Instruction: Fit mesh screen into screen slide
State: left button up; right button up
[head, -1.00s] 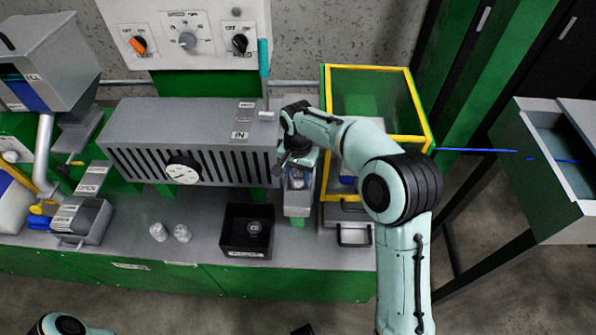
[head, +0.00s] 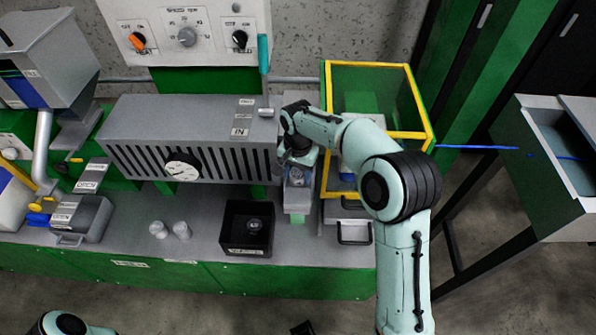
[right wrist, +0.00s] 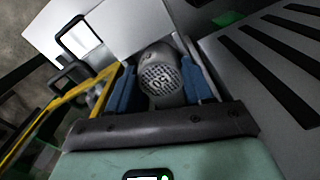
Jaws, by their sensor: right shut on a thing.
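The mesh screen (right wrist: 161,80) is a grey round piece with a perforated face. In the right wrist view it sits between the two blue fingers of my right gripper (right wrist: 160,88), which is shut on it. In the head view my right gripper (head: 297,170) is over the grey block of the screen slide (head: 298,198), at the right end of the slotted grey housing. The gripper hides much of the slide, so I cannot tell whether the screen is seated in it. My left gripper is not in view; only part of that arm shows at the bottom left.
A yellow-framed clear guard (head: 412,137) stands close to the right of my gripper. The slotted housing (head: 190,115) is close on the left. A black tray (head: 232,243) holds a dark round piece. Two pale cups (head: 181,230) stand on the bench, with free room around them.

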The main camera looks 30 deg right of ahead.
jog(key=o, duration=1.2)
notch_tip(320, 180, up, 13)
jog(key=shift+r+p, duration=0.2)
jog(key=shift+p, duration=0.85)
